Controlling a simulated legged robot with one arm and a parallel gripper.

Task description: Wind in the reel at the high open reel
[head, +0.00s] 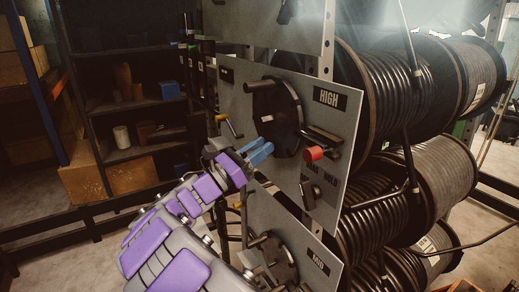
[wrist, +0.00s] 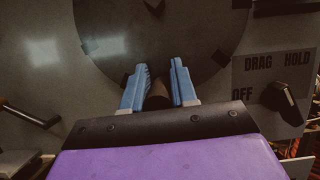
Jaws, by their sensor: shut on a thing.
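The grey panel (head: 232,95) marked HIGH carries a dark round crank disc (head: 289,125), which also fills the top of the wrist view (wrist: 160,45). My gripper (head: 262,152) is at the disc's lower rim. In the wrist view its two blue fingers (wrist: 157,82) stand on either side of a short dark handle (wrist: 157,97) and are shut on it. The handle's far end is hard to make out. The high reel (head: 390,85), wound with black hose, is behind the panel.
A red-ended lever (head: 314,154) juts out right of the disc. Below it is the DRAG/HOLD/OFF selector knob (head: 310,193), also in the wrist view (wrist: 285,102). A lower MID crank disc (head: 279,259) is beneath my arm. Shelves (head: 135,100) stand at the left.

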